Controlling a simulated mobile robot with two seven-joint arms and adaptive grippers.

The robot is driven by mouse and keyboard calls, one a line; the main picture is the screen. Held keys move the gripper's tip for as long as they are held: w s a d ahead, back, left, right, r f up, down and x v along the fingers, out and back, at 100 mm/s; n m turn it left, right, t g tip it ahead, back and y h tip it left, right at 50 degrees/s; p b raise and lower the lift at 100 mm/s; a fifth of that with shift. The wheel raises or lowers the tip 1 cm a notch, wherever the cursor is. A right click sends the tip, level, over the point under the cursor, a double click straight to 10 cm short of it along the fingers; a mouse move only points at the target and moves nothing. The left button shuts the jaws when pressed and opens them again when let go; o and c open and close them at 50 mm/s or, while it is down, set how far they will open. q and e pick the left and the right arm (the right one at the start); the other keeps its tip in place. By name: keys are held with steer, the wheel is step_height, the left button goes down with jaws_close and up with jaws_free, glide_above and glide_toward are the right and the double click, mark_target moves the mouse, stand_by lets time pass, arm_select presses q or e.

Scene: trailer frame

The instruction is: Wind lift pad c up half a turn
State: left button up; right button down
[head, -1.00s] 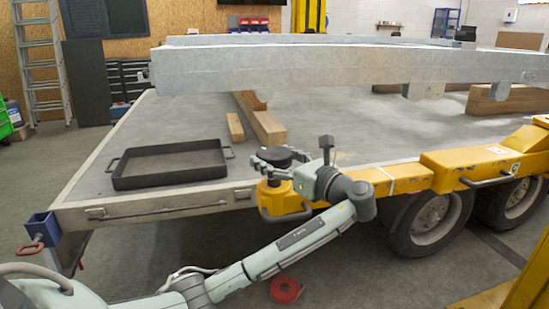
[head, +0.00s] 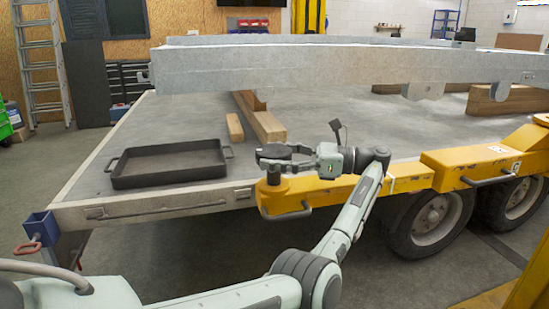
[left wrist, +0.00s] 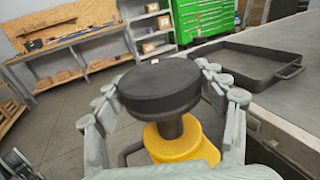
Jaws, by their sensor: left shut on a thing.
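The lift pad (head: 272,151) is a black round disc on a dark stem above the yellow arm (head: 305,188) at the trailer's near edge. No letter on it is readable. My left gripper (head: 280,159) reaches it from the right and is shut on it. In the left wrist view the pad (left wrist: 160,84) sits between the jointed grey fingers, one on each side, with the yellow base (left wrist: 182,145) below. The exact finger contact is partly hidden there.
A black tray (head: 118,172) lies on the trailer deck (head: 350,120) left of the pad. Wooden beams (head: 262,122) lie behind it. A large grey metal frame (head: 300,67) spans above the deck. A yellow arm with a handle (head: 475,168) is at the right, above the wheels.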

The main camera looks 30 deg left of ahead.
arm_select(q)
steer(key=shift+s+a+f+g, duration=0.1)
steer(key=shift+f+g, duration=0.2)
steer(key=o, duration=1.2)
steer(key=shift+a, duration=0.2)
steer(key=shift+d+r, duration=0.1)
steer(key=shift+r, duration=0.05)
steer(key=shift+r, duration=0.1)
step_height(320, 180, up, 10)
steer(key=shift+f, duration=0.1)
